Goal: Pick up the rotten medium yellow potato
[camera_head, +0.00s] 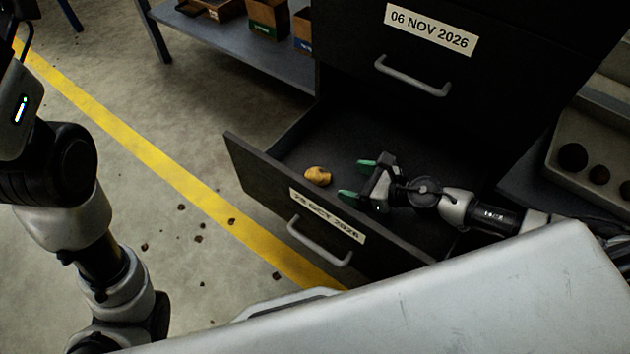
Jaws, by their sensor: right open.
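A yellow-brown potato (317,176) lies in the open lower drawer, near the inside of its front panel. It is small in the view, so I cannot make out rot on it. My right gripper (357,178) reaches into the drawer from the right. Its green-tipped fingers are open and point left towards the potato, a short gap away, with nothing between them. My left arm shows at the left edge, and its gripper is out of view. The open drawer (256,178) has a label reading 29 or 28 OCT 2026, partly blurred.
The drawer above (440,30), labelled 06 NOV 2026, is closed. A tray (563,133) with dark round items stands at the right. A shelf (240,50) with boxes is at the back. Dark crumbs lie on the floor beside a yellow line (165,165).

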